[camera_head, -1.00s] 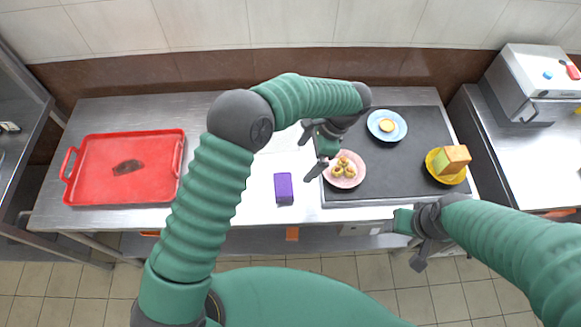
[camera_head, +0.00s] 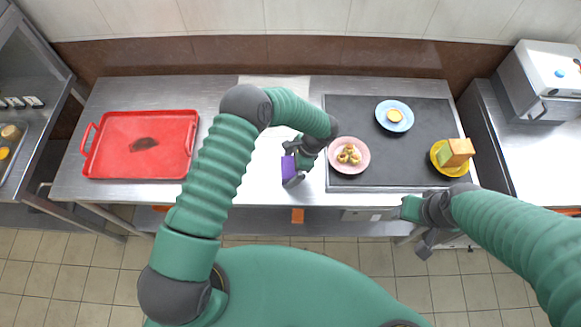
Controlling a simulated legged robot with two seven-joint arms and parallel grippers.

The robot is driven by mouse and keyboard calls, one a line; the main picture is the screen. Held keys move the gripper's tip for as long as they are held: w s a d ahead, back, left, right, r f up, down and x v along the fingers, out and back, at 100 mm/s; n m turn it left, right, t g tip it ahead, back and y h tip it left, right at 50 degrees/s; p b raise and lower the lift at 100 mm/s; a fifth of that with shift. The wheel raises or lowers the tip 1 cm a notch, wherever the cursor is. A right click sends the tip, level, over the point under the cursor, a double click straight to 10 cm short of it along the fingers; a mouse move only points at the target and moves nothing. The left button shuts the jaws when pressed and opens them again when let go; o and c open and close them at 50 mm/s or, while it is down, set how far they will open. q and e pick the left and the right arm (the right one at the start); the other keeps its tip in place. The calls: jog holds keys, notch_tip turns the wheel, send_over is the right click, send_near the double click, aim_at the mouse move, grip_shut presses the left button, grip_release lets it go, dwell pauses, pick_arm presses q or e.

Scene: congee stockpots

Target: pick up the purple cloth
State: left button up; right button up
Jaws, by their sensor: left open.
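The purple cloth (camera_head: 288,168) is a small folded block on the steel table, left of the dark cooktop. My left gripper (camera_head: 293,167) is open and down at the cloth, its fingers beside and partly over it. The hand hides part of the cloth, and I cannot tell whether the fingers touch it. My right gripper (camera_head: 423,232) hangs in front of the table's front edge at the right, away from the cloth; its jaw state is unclear.
A red tray (camera_head: 106,163) with a dark patch lies at the left. On the dark cooktop (camera_head: 372,182) stand a pink plate (camera_head: 336,163) with small food pieces, a blue plate (camera_head: 406,123) and a yellow bowl (camera_head: 441,165) with blocks. Steel between tray and cloth is largely clear.

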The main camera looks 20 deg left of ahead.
pick_arm(q)
jog(key=shift+d, duration=0.2)
jog(key=shift+c, duration=2.4)
jog(key=shift+a, duration=0.45)
jog(key=c, duration=0.7)
pick_arm(e)
jog(key=shift+a, duration=0.25)
pick_arm(q)
jog(key=shift+d, duration=0.1)
pick_arm(e)
jog(key=shift+d, duration=0.1)
